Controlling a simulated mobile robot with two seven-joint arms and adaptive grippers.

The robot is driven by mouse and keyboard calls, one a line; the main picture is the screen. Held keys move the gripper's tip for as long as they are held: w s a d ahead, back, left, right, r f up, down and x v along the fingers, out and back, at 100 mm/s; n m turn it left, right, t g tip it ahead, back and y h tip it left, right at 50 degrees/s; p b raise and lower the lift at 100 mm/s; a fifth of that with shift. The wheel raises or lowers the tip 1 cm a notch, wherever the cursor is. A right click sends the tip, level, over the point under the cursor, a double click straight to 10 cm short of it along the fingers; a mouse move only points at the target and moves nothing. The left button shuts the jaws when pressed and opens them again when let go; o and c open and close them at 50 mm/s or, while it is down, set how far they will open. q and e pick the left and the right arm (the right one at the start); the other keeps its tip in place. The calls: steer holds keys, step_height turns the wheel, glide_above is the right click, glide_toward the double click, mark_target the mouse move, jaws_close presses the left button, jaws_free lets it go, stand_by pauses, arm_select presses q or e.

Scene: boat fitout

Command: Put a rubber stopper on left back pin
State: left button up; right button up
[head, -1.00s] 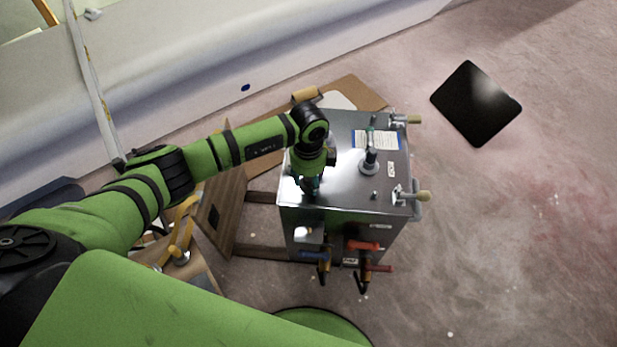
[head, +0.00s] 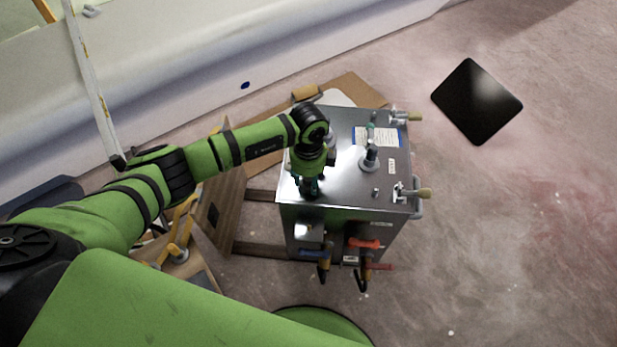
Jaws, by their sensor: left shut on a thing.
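A shiny metal box (head: 342,186) stands in the middle of the head view. My left gripper (head: 310,191) points down over the near left part of its top. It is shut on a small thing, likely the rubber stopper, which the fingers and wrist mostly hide. I cannot tell whether this thing touches the box top. A small upright pin (head: 376,192) stands at the near right of the top, and a teal-tipped pin (head: 371,128) at the far right. The left back part of the top is largely hidden behind my wrist. My right gripper is not in view.
A grey fitting (head: 370,160) rises from the box top. Valves with tan handles (head: 424,194) stick out on the right side. Red (head: 364,244) and blue (head: 312,253) handles are on the front. A black panel (head: 477,102) lies on the floor, right.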

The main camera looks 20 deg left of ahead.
arm_select(q)
steer(key=shift+f, duration=0.2)
steer(key=shift+f+b, duration=0.4)
steer(key=shift+f, duration=0.05)
steer(key=o, duration=1.2)
steer(key=shift+r, duration=0.1)
steer(key=shift+o, duration=0.7)
steer(key=o, duration=0.4)
steer(key=shift+w, duration=0.1)
steer(key=shift+r, duration=0.1)
